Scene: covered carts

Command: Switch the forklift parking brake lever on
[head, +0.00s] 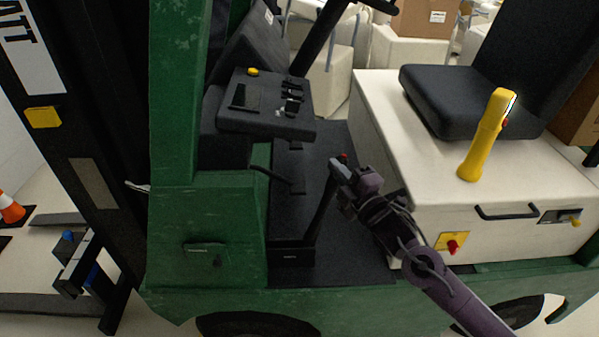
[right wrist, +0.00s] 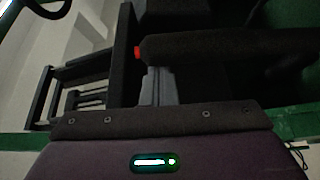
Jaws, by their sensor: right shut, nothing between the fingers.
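The parking brake lever (head: 319,208) is a black bar with a red tip. In the head view it rises from a black base on the forklift floor and leans right toward my right gripper (head: 341,174). The right gripper is shut and empty, its fingertips beside the lever's upper end, partly covering it. In the right wrist view the lever (right wrist: 225,47) lies across the picture with its red tip at the left, just beyond the grey fingers (right wrist: 159,86). I cannot tell whether they touch. My left gripper is not in view.
The cream seat box (head: 400,130) with a black seat (head: 465,100) and yellow handle (head: 487,137) stands right of the lever. A black control console (head: 265,105) is behind left. The green forklift body (head: 210,230) borders the dark footwell floor (head: 340,240).

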